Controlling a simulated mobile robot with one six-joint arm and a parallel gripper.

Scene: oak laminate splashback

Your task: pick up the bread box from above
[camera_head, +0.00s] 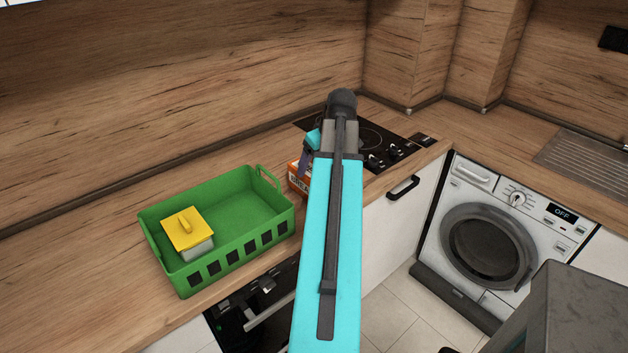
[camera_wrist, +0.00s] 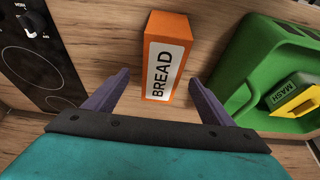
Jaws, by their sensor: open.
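The bread box is an orange carton with a white label reading BREAD. In the wrist view the bread box (camera_wrist: 168,50) stands on the wooden counter, ahead of my gripper (camera_wrist: 160,90) and roughly between the lines of its two purple fingers. The fingers are spread open with nothing between them that I can see touching. In the head view most of the bread box (camera_head: 297,178) is hidden behind my cyan arm; only an orange edge shows. My gripper (camera_head: 306,160) is mostly hidden there too, with one finger showing above the box.
A green basket (camera_head: 215,258) stands left of the box in the head view, holding a yellow-lidded container (camera_head: 188,230) labelled MASH. A black cooktop (camera_head: 372,137) with knobs lies behind and right. The counter between basket and cooktop is narrow. A washing machine (camera_head: 490,243) stands at right.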

